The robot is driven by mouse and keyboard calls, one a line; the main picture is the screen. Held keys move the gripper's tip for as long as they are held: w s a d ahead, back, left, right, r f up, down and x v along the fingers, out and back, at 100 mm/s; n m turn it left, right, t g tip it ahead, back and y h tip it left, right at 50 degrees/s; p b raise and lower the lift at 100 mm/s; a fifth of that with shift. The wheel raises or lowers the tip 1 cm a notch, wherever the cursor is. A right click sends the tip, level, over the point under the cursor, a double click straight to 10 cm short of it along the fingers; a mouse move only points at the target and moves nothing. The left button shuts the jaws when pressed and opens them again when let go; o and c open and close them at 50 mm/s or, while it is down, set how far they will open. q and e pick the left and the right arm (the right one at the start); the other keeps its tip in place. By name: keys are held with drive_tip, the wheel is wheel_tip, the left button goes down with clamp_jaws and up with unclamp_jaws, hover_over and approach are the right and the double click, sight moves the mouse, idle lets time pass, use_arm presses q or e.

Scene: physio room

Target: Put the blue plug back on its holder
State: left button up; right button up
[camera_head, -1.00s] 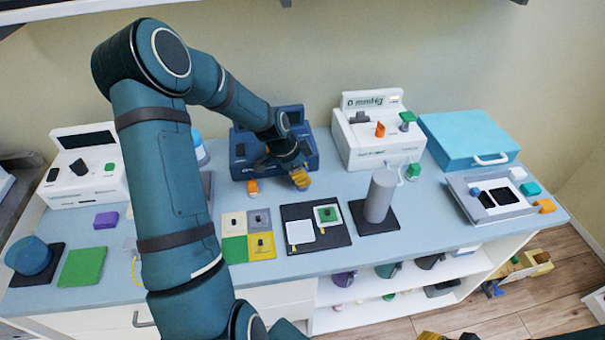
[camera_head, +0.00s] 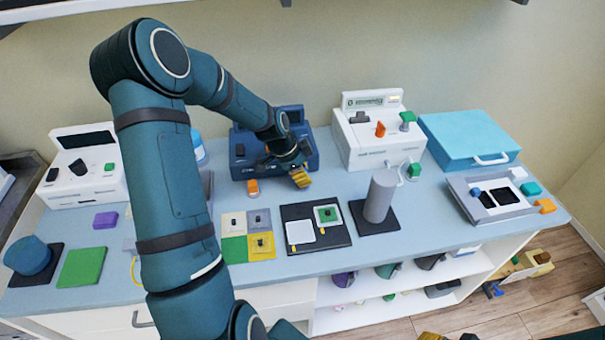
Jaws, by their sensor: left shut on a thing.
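My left gripper (camera_head: 300,177), with yellow fingertips, is low in front of the right part of the dark blue device (camera_head: 240,168) at the back of the counter. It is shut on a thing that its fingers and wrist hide. I cannot make out a blue plug there, nor its holder for certain. An orange plug-like piece (camera_head: 252,187) stands on the counter at the device's front left, apart from the gripper. Yellow and dark tips of my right gripper (camera_head: 448,336) just show at the bottom edge; their opening cannot be told.
A white machine (camera_head: 352,150) with orange and green pieces stands right of the blue device. A grey cylinder (camera_head: 380,196) stands on a dark base in front of it. A turquoise case (camera_head: 465,137) is at the back right. A dark mat (camera_head: 340,238) lies at the front.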

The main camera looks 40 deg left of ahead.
use_arm(q)
drive_tip(key=shift+f+b, duration=0.85)
drive_tip(key=shift+f, duration=0.3)
idle(0.7)
idle(0.3)
drive_tip(key=o, duration=1.3)
drive_tip(key=shift+r, duration=0.1)
drive_tip(key=shift+w+a+r, duration=0.1)
drive_tip(key=shift+c, duration=0.3)
drive_tip(key=shift+r, duration=0.1)
